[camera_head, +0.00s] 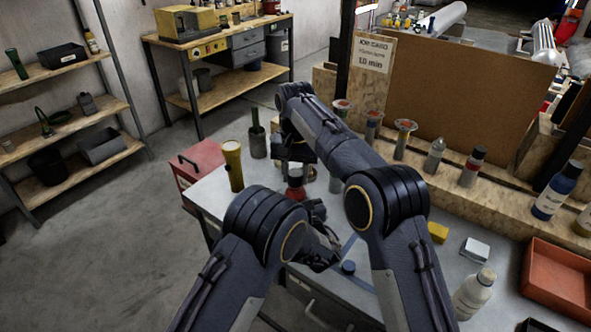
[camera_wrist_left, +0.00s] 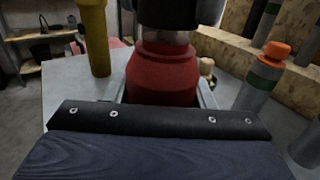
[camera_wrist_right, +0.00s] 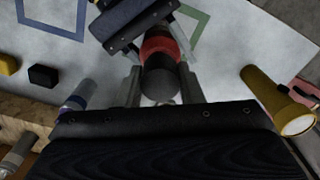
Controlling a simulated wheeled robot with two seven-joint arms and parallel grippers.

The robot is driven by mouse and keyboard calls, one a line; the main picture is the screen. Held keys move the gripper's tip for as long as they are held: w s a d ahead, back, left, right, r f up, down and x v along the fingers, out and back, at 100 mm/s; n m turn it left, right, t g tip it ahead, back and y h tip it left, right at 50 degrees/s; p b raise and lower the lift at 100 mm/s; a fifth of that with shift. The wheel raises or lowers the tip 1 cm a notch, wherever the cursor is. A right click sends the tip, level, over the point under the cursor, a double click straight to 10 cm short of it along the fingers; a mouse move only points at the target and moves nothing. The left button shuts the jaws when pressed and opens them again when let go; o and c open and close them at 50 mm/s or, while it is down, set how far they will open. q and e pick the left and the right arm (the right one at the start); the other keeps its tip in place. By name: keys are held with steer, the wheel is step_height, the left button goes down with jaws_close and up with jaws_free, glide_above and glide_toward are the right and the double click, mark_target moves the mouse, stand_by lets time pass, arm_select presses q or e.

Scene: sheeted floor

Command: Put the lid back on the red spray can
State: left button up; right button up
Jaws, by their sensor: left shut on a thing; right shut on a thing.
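The red spray can (camera_head: 294,191) stands upright over the table's left part; its red body fills the middle of the left wrist view (camera_wrist_left: 162,76). My left gripper (camera_wrist_left: 160,98) is shut around the can's lower body. The dark lid (camera_wrist_right: 161,84) is in my right gripper (camera_wrist_right: 160,90), shut on it from above. In the left wrist view the lid (camera_wrist_left: 182,12) is over the can's top, in line with it, with a greyish band showing between them. I cannot tell whether they touch.
A yellow flashlight (camera_head: 232,166) stands close left of the can, beside a dark grey container (camera_head: 257,142). Several cans and bottles line the wooden ledge behind. A yellow block (camera_head: 437,232), white box (camera_head: 475,250), white bottle (camera_head: 473,295) and orange tray (camera_head: 560,278) are at right.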

steer(key=shift+f, duration=0.8)
stand_by(0.4)
steer(key=o, duration=1)
steer(key=shift+r, duration=0.1)
step_height(320, 180, up, 7)
steer(key=shift+r, duration=0.15)
arm_select(q)
steer(key=o, duration=1.4)
steer(key=shift+o, duration=0.2)
